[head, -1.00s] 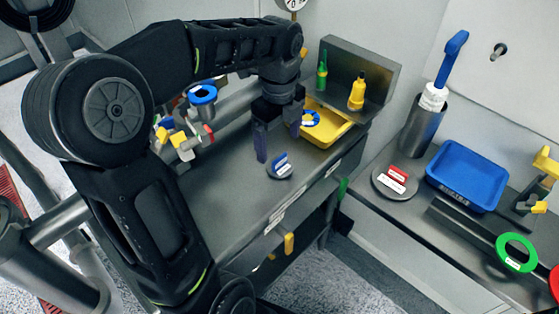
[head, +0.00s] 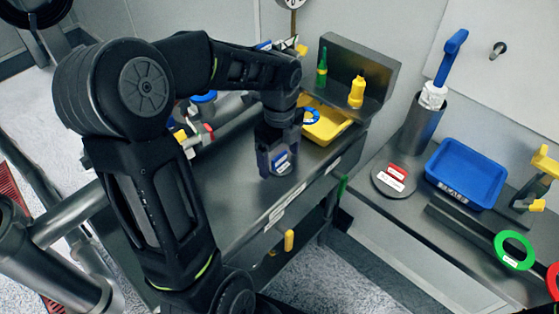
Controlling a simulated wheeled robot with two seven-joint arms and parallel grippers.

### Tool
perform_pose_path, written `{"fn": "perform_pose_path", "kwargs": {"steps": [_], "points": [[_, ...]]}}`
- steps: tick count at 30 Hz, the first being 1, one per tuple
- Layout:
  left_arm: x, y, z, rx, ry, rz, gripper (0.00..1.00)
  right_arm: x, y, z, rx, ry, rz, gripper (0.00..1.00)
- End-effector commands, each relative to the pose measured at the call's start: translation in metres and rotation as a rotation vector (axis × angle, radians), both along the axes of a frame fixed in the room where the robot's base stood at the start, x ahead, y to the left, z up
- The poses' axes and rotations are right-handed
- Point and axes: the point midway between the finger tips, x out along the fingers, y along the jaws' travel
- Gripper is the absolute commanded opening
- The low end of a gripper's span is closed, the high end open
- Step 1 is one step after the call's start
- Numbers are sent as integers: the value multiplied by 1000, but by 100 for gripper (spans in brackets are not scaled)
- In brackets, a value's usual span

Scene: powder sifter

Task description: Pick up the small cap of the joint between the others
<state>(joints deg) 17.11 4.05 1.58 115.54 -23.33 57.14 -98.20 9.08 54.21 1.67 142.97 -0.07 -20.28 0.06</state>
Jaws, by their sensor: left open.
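The small cap is a grey disc with a blue grip (head: 281,160) and a white label, lying on the grey bench top (head: 235,205) in the head view. My left gripper (head: 279,164) is open and low over this cap, with its fingers to either side of the blue grip. I cannot tell whether the fingers touch it. Part of the disc is hidden by the fingers. A larger grey cap with a red grip (head: 393,179) lies on the right bench. My right gripper is not in view.
A yellow tray (head: 335,138) with a blue ring stands just behind the gripper, with a green bottle (head: 322,68) and a yellow bottle (head: 357,91) beyond. Pipes with coloured valves (head: 196,135) are left of the gripper. A blue tray (head: 468,170) and green ring (head: 514,250) are at right.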

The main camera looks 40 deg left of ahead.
Motion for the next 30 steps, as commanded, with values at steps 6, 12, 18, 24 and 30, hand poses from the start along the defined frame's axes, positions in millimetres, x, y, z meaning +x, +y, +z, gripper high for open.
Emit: {"fn": "perform_pose_path", "kwargs": {"steps": [6,12,18,24,30], "points": [[0,0,-7,0,-1,0,87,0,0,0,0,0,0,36],[0,0,-7,0,-1,0,87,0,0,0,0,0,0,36],[0,0,-7,0,-1,0,87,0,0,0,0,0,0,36],[0,0,-7,0,-1,0,77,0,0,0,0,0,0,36],[0,0,-7,0,-1,0,60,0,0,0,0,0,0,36]]}}
